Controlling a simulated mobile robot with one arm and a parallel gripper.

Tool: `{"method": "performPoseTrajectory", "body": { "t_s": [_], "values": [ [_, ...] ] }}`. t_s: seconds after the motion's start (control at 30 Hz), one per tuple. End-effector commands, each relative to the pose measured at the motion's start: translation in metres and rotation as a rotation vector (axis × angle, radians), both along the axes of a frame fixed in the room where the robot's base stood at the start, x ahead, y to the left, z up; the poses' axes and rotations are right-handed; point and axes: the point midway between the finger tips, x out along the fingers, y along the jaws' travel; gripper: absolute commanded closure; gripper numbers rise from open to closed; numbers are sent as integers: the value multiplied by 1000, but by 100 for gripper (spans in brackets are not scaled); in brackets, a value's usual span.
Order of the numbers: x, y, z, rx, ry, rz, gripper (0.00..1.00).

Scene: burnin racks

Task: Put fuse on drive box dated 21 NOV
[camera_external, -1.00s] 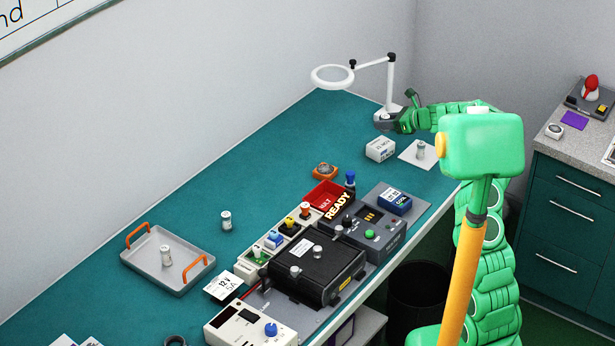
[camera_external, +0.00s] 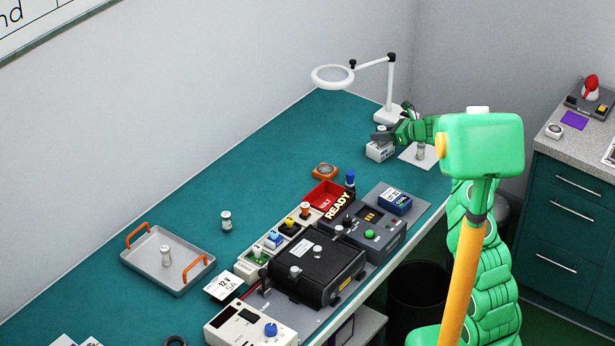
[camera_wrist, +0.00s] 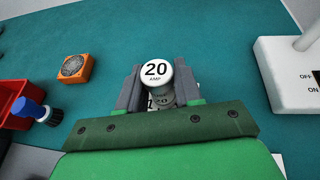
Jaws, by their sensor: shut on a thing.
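A fuse (camera_wrist: 156,73) with a round white cap reading "20 AMP" stands upright between the fingers of my gripper (camera_wrist: 158,92) in the wrist view. My gripper is shut on it. In the external view my gripper (camera_external: 384,134) is right over a small white box (camera_external: 380,152) near the magnifier lamp's base. The gripper partly hides the box's top. The box's date is too small to read. I cannot tell whether the fuse touches the box.
Other fuses stand on a white card (camera_external: 407,158), on the bench (camera_external: 226,220) and in a grey tray (camera_external: 148,259). The magnifier lamp (camera_external: 388,85) is close behind my gripper. An orange-framed part (camera_wrist: 75,68) and a red bin (camera_external: 316,197) lie nearer the bench devices.

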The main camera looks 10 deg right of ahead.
Motion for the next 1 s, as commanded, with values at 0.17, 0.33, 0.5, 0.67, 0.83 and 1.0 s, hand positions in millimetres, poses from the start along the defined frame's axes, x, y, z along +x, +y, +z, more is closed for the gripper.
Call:
{"method": "performPoseTrajectory", "body": {
  "t_s": [0.17,0.33,0.5,0.67,0.83,1.0],
  "values": [
    [0,0,0,-1,-1,0,96],
    [0,0,-2,0,0,0,56],
    [0,0,-1,-1,-1,0,40],
    [0,0,-1,-1,-1,0,40],
    [-1,-1,2,-1,-1,0,40],
    [-10,-13,9,1,0,0,40]
  ]
}}
